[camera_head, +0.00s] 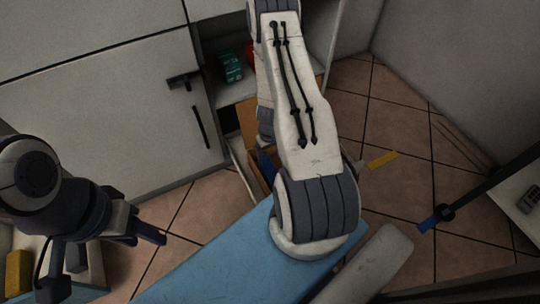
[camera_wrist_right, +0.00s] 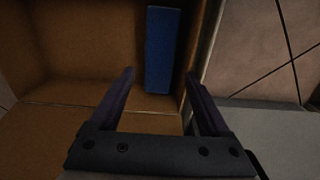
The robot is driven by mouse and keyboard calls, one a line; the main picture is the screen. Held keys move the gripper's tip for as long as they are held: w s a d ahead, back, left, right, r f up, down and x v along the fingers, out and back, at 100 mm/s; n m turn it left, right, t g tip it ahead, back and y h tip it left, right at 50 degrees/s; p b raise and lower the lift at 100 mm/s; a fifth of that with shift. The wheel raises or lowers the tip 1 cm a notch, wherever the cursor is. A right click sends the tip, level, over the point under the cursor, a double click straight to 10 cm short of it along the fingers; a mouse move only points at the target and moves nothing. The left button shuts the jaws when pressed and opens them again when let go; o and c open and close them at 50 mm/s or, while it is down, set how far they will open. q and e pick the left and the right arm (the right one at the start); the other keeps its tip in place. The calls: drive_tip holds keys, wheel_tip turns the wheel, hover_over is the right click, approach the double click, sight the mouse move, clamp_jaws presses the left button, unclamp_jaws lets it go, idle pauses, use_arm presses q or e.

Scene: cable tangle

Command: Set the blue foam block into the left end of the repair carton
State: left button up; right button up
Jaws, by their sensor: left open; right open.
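The blue foam block (camera_wrist_right: 162,50) shows in the right wrist view as an upright blue strip inside a brown carton (camera_wrist_right: 75,88), close to the carton's right wall. My right gripper (camera_wrist_right: 159,76) is open and empty. The block lies ahead of its fingertips, nearer the right finger; I cannot tell whether they touch. In the head view my right arm hides this gripper and most of the carton (camera_head: 249,125); a bit of dark blue (camera_head: 266,164) shows beside the arm, likely the block. My left gripper (camera_head: 150,237) is open and empty at the lower left, far from the carton.
An open cabinet holds a teal box (camera_head: 231,67) and a red item (camera_head: 250,54) behind the carton. A light blue surface (camera_head: 205,265) lies in front. A tray with a yellow block (camera_head: 18,271) is at lower left. Tiled floor lies at right.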

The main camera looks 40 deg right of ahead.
wheel_tip(320, 180, up, 6)
drive_tip(key=p, duration=0.5)
drive_tip(key=shift+r, duration=0.25)
drive_tip(key=w+a+r+n+y, duration=0.1)
drive_tip(key=w+a+r+n, duration=0.1)
drive_tip(key=a+r, duration=0.9)
drive_tip(key=w+a+r+n, duration=0.2)
drive_tip(key=a+r+n, duration=0.1)
drive_tip(key=a+r, duration=0.7)
drive_tip(key=s+a+r+n, duration=0.2)
drive_tip(key=s+a+r, duration=0.3)
drive_tip(key=s, duration=0.5)
drive_tip(key=s+a+r+n, duration=0.3)
drive_tip(key=s+a+r, duration=0.1)
drive_tip(key=s+r, duration=0.5)
drive_tip(key=shift+s+a, duration=0.4)
drive_tip(key=shift+s, duration=0.25)
